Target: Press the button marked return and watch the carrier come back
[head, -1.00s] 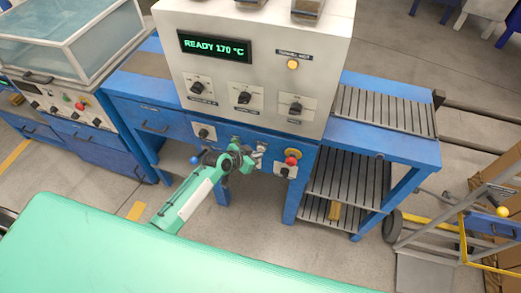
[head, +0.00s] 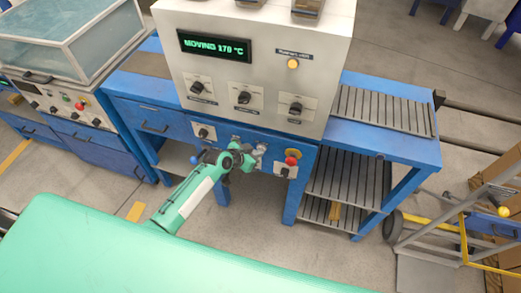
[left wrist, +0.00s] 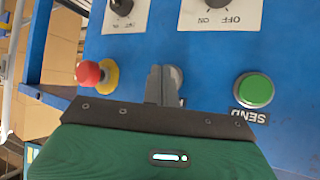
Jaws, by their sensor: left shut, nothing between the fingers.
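The machine's display (head: 214,46) reads "MOVING 170 °C". My left gripper (head: 260,152) is at the blue lower panel (head: 225,130) of the machine. In the left wrist view its fingers (left wrist: 162,84) are shut, with nothing between them, in front of a pale round button (left wrist: 177,76) that they partly cover. The fingertips seem to touch it or be very close. No "return" label can be read; the gripper may hide it. The green button (left wrist: 254,90) marked SEND stands apart to the right in that view. I cannot make out the carrier. My right gripper is not in view.
A red mushroom button (left wrist: 90,73) on a yellow base sits beside the fingers. Dark rotary knobs (head: 244,98) sit on the panels above. A slatted roller table (head: 385,110) extends to the right. A hand truck (head: 450,225) stands at the far right.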

